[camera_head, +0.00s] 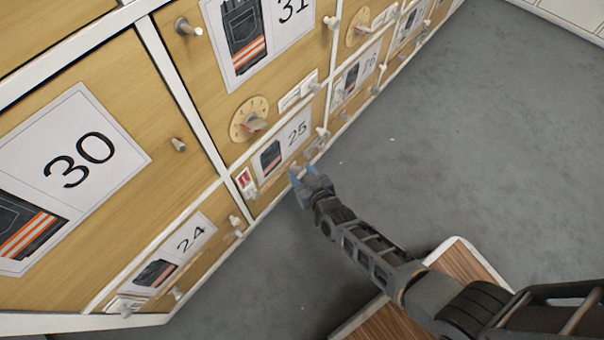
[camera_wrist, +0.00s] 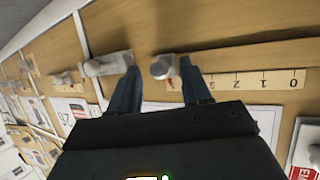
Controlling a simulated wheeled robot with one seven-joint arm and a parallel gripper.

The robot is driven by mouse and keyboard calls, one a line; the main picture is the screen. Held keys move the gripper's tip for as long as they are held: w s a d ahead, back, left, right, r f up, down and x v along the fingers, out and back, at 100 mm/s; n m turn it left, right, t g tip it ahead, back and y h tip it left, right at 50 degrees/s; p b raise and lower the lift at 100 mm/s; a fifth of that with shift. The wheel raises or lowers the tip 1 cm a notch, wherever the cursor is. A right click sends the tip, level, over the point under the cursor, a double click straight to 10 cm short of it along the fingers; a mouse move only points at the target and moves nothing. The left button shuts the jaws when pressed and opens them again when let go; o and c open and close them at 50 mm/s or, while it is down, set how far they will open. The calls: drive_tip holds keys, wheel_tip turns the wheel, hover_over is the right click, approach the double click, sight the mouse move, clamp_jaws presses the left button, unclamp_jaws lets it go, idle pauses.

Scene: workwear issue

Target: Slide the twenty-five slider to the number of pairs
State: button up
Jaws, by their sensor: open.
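The door with the 25 sign (camera_head: 285,147) is low on the cabinet. It has a pale numbered slider scale along its lower edge, which also shows in the wrist view (camera_wrist: 255,82), reading 0, 1, 2 from the right. A grey slider knob (camera_wrist: 162,67) appears between my fingertips at the scale's left part. Whether the fingers touch it I cannot tell. My gripper (camera_head: 302,174) is open, its blue fingertips at the bottom of the 25 door; it also shows in the wrist view (camera_wrist: 160,74). The scale's left part is partly hidden by a finger.
Another grey knob (camera_wrist: 108,65) sits just left of my left finger. Above the 25 sign is a round dial (camera_head: 249,119); at its left is a red-and-white label (camera_head: 244,181). Doors 24 (camera_head: 190,238) and 30 (camera_head: 82,158) are left. Grey floor (camera_head: 440,150) is open to the right.

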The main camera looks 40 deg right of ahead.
drive_tip(key=shift+c, duration=0.5)
clamp_jaws()
